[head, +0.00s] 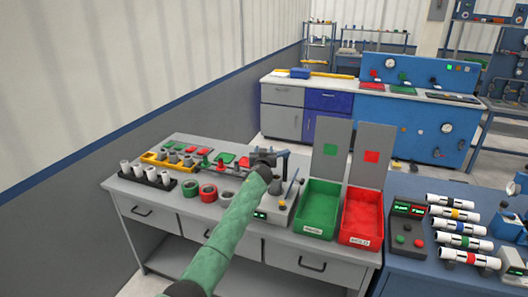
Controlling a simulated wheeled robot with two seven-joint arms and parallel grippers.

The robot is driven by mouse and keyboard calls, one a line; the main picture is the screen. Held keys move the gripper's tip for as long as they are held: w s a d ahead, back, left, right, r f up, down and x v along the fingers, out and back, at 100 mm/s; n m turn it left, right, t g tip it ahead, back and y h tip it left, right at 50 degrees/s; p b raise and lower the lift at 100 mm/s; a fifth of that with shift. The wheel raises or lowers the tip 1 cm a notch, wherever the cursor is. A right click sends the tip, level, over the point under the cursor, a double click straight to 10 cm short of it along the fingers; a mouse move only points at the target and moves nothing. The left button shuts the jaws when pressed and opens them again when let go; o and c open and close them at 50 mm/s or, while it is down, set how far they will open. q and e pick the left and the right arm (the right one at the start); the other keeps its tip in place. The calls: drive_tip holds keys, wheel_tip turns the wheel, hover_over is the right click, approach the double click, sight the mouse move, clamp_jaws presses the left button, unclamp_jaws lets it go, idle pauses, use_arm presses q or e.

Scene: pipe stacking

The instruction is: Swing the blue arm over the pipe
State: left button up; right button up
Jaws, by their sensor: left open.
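My left arm in a green sleeve reaches up from the bottom to the grey workbench. Its dark left gripper (265,160) is open at the bench's back, beside a small test device. The device has a pale base with a small green display (260,215). A blue-grey arm (283,153) shows at its top, just right of my gripper. I cannot tell whether they touch. My gripper and forearm hide much of the device, and I cannot make out a pipe in it. My right gripper is not in view.
A green bin (318,205) and a red bin (362,216) stand right of the device. A black rack of white pipes (147,174), a yellow rack (152,157) and several ring holders (208,192) stand left. Striped pipes (455,214) lie on the blue bench.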

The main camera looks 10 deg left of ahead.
use_arm(q)
drive_tip(key=s+b, duration=0.1)
drive_tip(key=s, duration=0.6)
drive_tip(key=shift+s+d+b, duration=0.15)
drive_tip(key=shift+d+b, duration=0.05)
drive_tip(key=shift+b, duration=0.2)
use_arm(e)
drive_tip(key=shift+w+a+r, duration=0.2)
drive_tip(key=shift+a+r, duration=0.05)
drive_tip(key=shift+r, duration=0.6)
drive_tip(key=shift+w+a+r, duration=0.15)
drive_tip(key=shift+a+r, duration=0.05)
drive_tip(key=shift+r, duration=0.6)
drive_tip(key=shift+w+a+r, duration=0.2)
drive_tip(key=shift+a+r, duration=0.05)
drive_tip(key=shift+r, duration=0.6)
